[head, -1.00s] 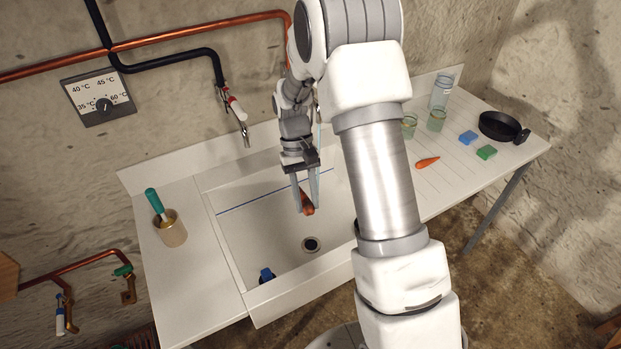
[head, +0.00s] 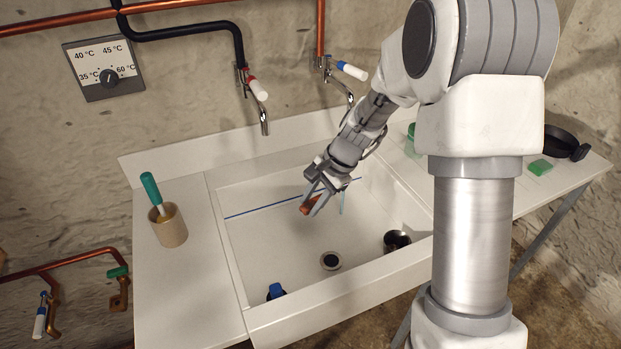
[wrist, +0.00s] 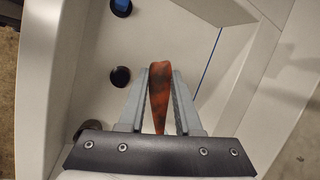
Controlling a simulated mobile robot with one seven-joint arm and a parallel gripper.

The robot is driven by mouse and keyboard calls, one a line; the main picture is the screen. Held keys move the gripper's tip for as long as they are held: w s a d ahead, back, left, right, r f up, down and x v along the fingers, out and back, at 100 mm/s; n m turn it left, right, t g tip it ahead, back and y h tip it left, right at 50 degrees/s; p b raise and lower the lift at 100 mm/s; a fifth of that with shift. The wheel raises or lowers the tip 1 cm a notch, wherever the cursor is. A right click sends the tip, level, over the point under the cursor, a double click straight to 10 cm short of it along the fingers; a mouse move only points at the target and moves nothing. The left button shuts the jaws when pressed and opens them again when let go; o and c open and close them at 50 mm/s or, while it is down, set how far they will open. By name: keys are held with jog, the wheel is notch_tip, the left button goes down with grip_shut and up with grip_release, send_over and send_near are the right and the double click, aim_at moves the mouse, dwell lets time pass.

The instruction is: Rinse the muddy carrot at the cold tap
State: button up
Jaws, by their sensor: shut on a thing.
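My gripper (head: 325,207) is shut on the carrot (head: 310,204) and holds it above the sink basin (head: 285,240). In the wrist view the carrot (wrist: 160,92) sits between both fingers, orange-red with dark muddy patches. The cold tap with a blue and white handle (head: 351,70) is on the back wall, behind and above my gripper, its spout pointing down. The carrot is in front of that spout and lower. I see no water running from it. A red-handled tap (head: 257,88) is to its left.
The basin has a drain (head: 330,261), a dark round cup-like thing (head: 397,240) at right and a blue item (head: 276,291) near the front. A pot with a green-handled brush (head: 168,227) stands on the left counter. A green sponge (head: 540,167) and black pan (head: 562,142) are at right.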

jog(key=r+m, duration=0.1)
jog(key=r+m+t, duration=0.1)
jog(key=w+r+m+t, duration=0.1)
jog(key=shift+w+a+r+h+p, duration=0.1)
jog(key=shift+a+h+p, duration=0.2)
jog(key=shift+w+d+r+m+t+h, duration=0.1)
jog(key=shift+w+r+m+t+h, duration=0.1)
jog(key=shift+r+m+t, duration=0.25)
jog(key=shift+w+d+r+m+t+h, duration=0.15)
jog(key=shift+m+t, duration=0.1)
jog(key=shift+m, duration=0.3)
jog(key=w+d+f, duration=0.1)
jog(key=w, duration=0.5)
jog(key=w+d+f+p, duration=0.1)
jog(key=w+d+f, duration=0.1)
jog(key=w, duration=0.5)
jog(key=shift+w+d+p, duration=0.25)
jog(key=shift+d+p, duration=0.05)
jog(key=shift+d, duration=0.1)
jog(key=shift+s+d, duration=0.2)
jog(key=shift+d, duration=0.25)
jog(key=shift+a, duration=0.15)
jog(key=shift+w+a, duration=0.2)
jog(key=shift+a, duration=0.2)
